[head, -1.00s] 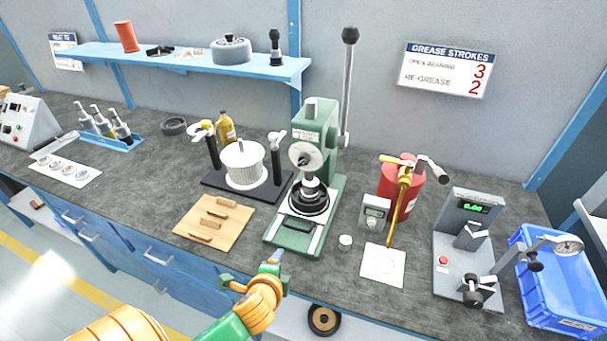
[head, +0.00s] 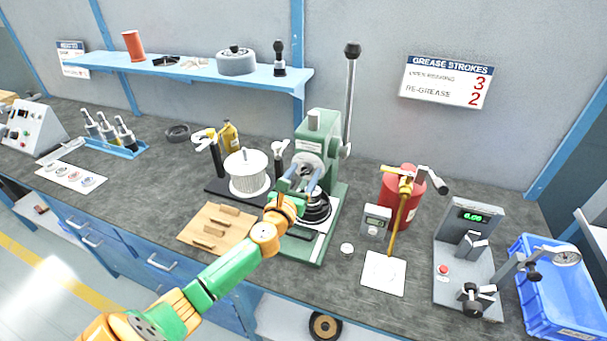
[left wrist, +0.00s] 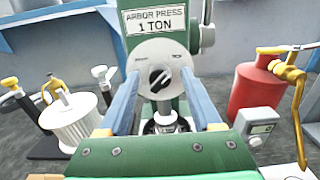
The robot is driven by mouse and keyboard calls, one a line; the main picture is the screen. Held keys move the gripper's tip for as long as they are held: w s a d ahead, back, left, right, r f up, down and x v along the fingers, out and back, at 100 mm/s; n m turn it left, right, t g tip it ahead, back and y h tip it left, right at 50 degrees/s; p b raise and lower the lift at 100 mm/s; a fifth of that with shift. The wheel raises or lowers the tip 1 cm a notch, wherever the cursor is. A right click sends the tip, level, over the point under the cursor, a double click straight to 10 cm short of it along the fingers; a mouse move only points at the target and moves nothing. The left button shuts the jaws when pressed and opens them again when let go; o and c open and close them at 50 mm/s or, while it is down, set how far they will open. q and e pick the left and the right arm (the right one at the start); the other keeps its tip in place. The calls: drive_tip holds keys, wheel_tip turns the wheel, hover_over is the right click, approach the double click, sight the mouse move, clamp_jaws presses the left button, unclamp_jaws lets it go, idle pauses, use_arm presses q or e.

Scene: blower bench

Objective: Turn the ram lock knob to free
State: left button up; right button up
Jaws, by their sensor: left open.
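The green arbor press (head: 322,125) stands on the bench; its label reads "ARBOR PRESS 1 TON" in the left wrist view. On its front is a round light-grey plate (left wrist: 145,52) with a small dark knob (left wrist: 160,77) at its middle, its bar slanting up to the right. In the head view, my left gripper (head: 306,176) is in front of this plate and partly covers it. Its two blue-grey fingers are open, one on each side of the knob in the left wrist view, with nothing between them. I cannot tell whether they touch the plate. My right gripper is not in view.
A white ribbed cylinder (head: 247,175) on a black stand is left of the press. A wooden board (head: 213,228) lies in front of it. A red canister (head: 397,188) and a small grey meter (head: 376,220) stand to the right. The press lever (head: 350,95) rises behind.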

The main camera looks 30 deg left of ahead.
use_arm(q)
clamp_jaws()
drive_tip(key=shift+n, duration=0.4)
drive_tip(key=n, duration=0.4)
drive_tip(key=shift+s+b, duration=0.1)
drive_tip(key=shift+b, duration=0.2)
drive_tip(key=n, duration=0.4)
drive_tip(key=shift+a, duration=0.1)
drive_tip(key=n, duration=0.5)
drive_tip(key=shift+b, duration=0.3)
drive_tip(key=shift+n, duration=2)
